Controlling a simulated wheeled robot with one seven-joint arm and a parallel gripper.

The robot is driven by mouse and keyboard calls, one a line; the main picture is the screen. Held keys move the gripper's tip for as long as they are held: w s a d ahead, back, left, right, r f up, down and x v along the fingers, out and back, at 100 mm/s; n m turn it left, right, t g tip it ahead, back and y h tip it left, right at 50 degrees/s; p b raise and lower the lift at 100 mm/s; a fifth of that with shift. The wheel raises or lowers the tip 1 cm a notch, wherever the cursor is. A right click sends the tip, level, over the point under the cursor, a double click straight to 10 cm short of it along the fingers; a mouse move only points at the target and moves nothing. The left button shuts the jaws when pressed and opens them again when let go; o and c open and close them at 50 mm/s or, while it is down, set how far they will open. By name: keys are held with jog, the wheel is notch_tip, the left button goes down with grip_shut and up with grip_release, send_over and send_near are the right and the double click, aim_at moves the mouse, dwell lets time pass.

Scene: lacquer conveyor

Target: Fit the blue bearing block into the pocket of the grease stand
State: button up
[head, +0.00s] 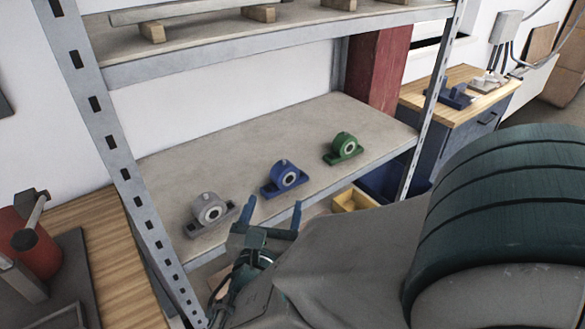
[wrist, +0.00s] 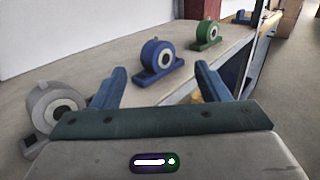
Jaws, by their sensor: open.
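The blue bearing block (head: 285,177) sits upright on the middle shelf, between a grey block and a green block. In the wrist view the blue block (wrist: 158,60) stands ahead of my gripper, between the lines of its two fingers and apart from them. My gripper (head: 272,215) is open and empty at the shelf's front edge, in front of the blue and grey blocks. Its two blue fingers also show in the wrist view (wrist: 160,86). I cannot make out the grease stand's pocket for certain in either view.
The grey bearing block (head: 210,211) is left of the blue one and the green bearing block (head: 343,148) right of it. The shelf (head: 240,150) is bare behind them. A metal upright (head: 110,150) stands at left. A wooden-topped cabinet (head: 455,88) at right holds blue and pale items.

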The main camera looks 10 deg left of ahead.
aim_at(284, 168)
jog(key=w, duration=0.7)
jog(key=shift+w+a, duration=0.2)
jog(key=shift+w, duration=0.1)
jog(key=w, duration=0.3)
jog(key=w+p, duration=0.1)
jog(key=w, duration=0.1)
jog(key=shift+a+f, duration=0.1)
jog(key=shift+a, duration=0.3)
jog(key=shift+f, duration=0.1)
grip_shut()
